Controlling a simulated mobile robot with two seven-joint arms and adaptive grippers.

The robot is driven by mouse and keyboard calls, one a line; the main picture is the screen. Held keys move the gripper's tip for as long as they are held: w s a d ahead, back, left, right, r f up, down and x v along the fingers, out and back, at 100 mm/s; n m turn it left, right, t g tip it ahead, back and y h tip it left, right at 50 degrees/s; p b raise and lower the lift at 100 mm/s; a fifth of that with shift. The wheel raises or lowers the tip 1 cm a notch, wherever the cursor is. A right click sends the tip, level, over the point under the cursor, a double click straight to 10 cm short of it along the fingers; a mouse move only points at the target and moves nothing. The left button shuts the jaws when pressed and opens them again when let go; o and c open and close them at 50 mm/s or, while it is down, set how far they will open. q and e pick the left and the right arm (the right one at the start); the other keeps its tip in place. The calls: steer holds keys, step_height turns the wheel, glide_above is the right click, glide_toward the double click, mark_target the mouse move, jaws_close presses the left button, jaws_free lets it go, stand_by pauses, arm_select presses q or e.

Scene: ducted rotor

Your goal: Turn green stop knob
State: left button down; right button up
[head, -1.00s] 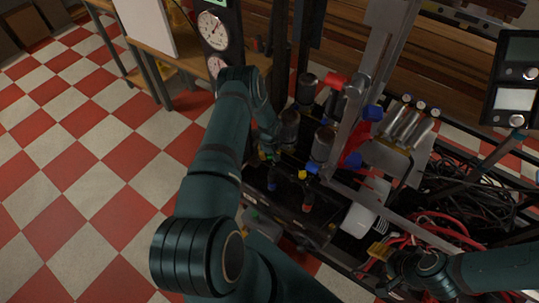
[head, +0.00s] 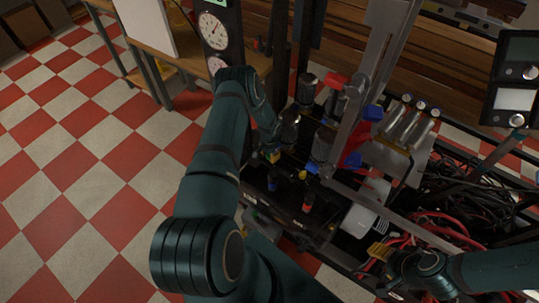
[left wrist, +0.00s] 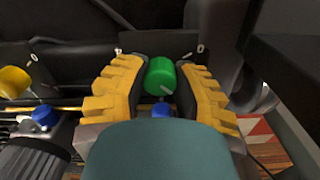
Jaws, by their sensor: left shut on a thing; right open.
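The green knob (left wrist: 160,76) sits between the ridged yellow fingers of my left gripper (left wrist: 160,88) in the left wrist view. It carries a pale line slanting to the lower right. The gripper is shut on it; the right finger lies close along its side. In the head view my left gripper (head: 271,156) is at the left end of the dark panel, and the green knob cannot be made out there. My right gripper (head: 378,252) is open and empty at the lower right, over red cables.
A blue knob (left wrist: 161,109) is just below the green one, and a yellow knob (left wrist: 14,82) and another blue knob (left wrist: 45,117) are to the left. Dark cylinders (head: 289,126) and a grey upright post (head: 361,101) stand close beyond the panel.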

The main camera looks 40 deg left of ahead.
arm_select(q)
steer(key=m, duration=0.3)
steer(key=shift+m, duration=2.1)
steer(key=c, duration=0.7)
jaws_free()
step_height(320, 180, up, 12)
